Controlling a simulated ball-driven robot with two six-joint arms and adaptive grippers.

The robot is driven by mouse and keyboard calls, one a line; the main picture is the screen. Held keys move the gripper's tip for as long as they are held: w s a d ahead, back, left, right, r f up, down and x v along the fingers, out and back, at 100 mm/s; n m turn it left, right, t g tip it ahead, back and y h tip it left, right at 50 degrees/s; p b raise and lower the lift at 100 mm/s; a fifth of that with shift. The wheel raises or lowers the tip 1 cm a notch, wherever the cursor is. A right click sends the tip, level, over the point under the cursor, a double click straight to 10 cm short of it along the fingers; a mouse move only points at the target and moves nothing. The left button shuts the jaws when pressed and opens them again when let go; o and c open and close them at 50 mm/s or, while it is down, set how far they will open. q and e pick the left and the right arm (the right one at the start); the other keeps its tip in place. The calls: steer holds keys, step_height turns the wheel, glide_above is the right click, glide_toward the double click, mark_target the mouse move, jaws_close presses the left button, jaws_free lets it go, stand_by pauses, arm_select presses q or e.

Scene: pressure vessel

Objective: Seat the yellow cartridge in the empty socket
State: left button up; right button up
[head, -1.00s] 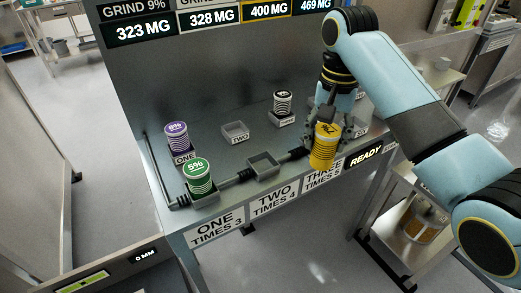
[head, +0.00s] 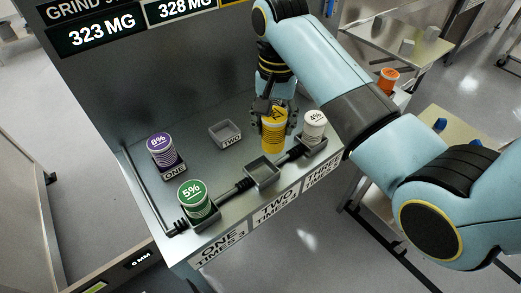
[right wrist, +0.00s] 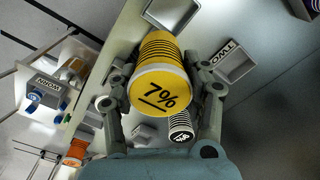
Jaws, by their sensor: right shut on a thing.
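The yellow cartridge (head: 273,135), marked 7% in the right wrist view (right wrist: 160,85), is held by my right gripper (head: 272,112), with a finger on each side. It appears to hang above the bench, behind the empty front socket (head: 262,173) and to the right of the empty back socket labelled TWO (head: 225,134). The TWO socket also shows beside the gripper in the right wrist view (right wrist: 232,60). The cartridge touches neither socket that I can see. My left gripper is out of view.
A green 5% cartridge (head: 194,197) stands in the front left socket and a white 4% one (head: 314,127) in the front right. A purple 8% cartridge (head: 163,150) stands in socket ONE. Dark pipes join the front sockets. An orange cartridge (head: 388,80) stands farther right.

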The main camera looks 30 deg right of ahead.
steer(key=a+f, duration=0.1)
steer(key=f, duration=0.1)
steer(key=s+a+f+p, duration=0.1)
steer(key=f, duration=0.1)
steer(key=a+f, duration=0.2)
steer(key=shift+s+f, duration=0.15)
steer(key=shift+s, duration=0.2)
steer(key=shift+f, duration=0.2)
steer(key=o, duration=1.4)
steer(key=shift+f, duration=0.15)
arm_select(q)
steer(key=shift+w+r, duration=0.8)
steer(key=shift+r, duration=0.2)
